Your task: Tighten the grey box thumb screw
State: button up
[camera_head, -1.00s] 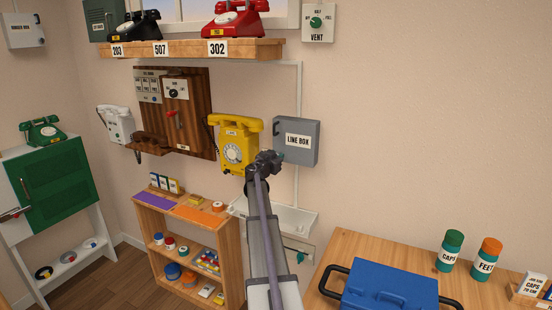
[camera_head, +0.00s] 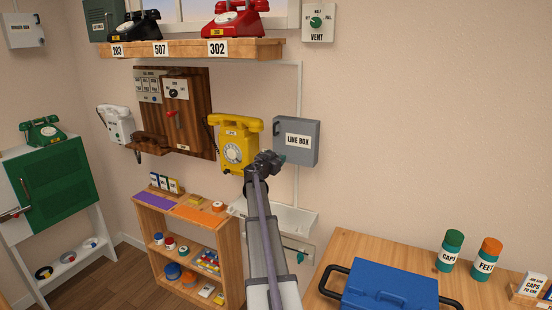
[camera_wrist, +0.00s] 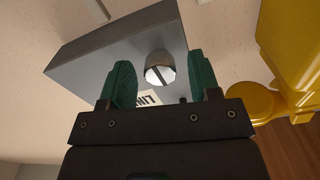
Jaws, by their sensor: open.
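The grey line box (camera_head: 297,141), labelled "LINE BOX", hangs on the wall right of the yellow phone, and its grey face also shows in the wrist view (camera_wrist: 95,60). Its thumb screw (camera_wrist: 159,67) is a round silver head with a dark slot, on the box face near one edge. My gripper (camera_wrist: 161,85) is open, with one green finger on each side of the screw in the picture. I cannot tell whether a finger touches it. In the head view my gripper (camera_head: 270,160) is at the box's lower left, and the screw cannot be made out there.
The yellow phone (camera_head: 238,143) is close on the left of the box, and it shows at the right in the wrist view (camera_wrist: 295,45). A white sink-like tray (camera_head: 292,218) is below. A wooden table (camera_head: 335,257) with a blue toolbox (camera_head: 388,287) stands lower right. The wall to the right is clear.

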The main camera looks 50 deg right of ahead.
jog(key=s+a, duration=0.2)
jog(key=a, duration=0.8)
jog(key=s+a+f+n+g+y, duration=0.4)
jog(key=s+a+f+n+y, duration=0.15)
jog(key=s+a+f, duration=0.45)
jog(key=s+a+f+n+y, duration=0.1)
jog(key=a+n+y, duration=0.3)
jog(key=a, duration=1.2)
jog(key=s+a+f+n+y, duration=0.1)
jog(key=a+f+n+y, duration=0.2)
jog(key=a, duration=1.4)
jog(key=s+a+f+n+y, duration=0.1)
jog(key=a+f+n+y, duration=0.2)
jog(key=a, duration=1.4)
jog(key=shift+s+n+t+y, duration=0.3)
jog(key=shift+n+y, duration=0.75)
jog(key=shift+n, duration=0.1)
